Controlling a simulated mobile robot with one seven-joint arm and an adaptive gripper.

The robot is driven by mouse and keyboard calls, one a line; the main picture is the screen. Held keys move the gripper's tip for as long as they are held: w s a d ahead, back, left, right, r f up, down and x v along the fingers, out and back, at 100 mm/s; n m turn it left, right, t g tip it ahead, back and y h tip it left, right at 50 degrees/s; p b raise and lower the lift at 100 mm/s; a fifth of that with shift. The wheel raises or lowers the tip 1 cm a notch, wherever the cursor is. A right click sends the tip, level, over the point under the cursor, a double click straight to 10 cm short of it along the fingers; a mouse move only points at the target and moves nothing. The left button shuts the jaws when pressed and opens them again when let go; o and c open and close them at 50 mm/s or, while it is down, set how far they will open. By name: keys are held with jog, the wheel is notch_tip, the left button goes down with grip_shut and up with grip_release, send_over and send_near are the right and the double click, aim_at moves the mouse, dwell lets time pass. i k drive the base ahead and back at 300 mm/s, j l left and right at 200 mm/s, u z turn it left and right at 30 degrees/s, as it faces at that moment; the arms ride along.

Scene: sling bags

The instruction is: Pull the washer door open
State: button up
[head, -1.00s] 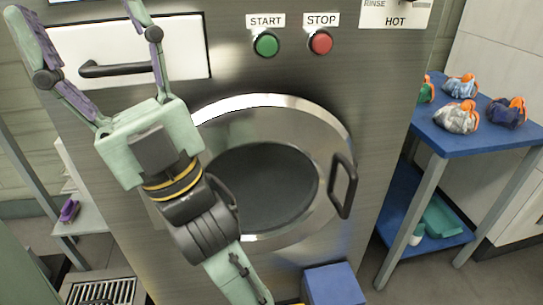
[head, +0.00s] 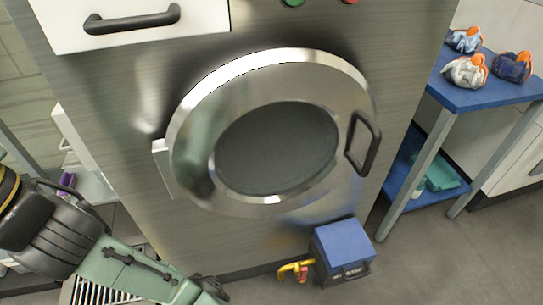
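The washer door (head: 345,84) is a round steel ring with a dark window (head: 277,150), and it appears shut against the steel washer front (head: 120,105). Its black handle (head: 364,143) is on the door's right side. A hinge block shows at the door's left edge. Part of my arm crosses the lower left of the head view, well away from the handle. My gripper is outside the picture.
A white drawer front with a black handle (head: 132,20) is at the upper left. A blue box (head: 342,251) stands on the floor below the door, beside a yellow item (head: 296,269). A blue table (head: 490,95) with several bags stands at the right.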

aim_at(246, 83)
jog(key=k+l+z, duration=0.35)
jog(key=l, duration=0.3)
jog(key=k+l+z, duration=0.2)
jog(key=l, duration=0.15)
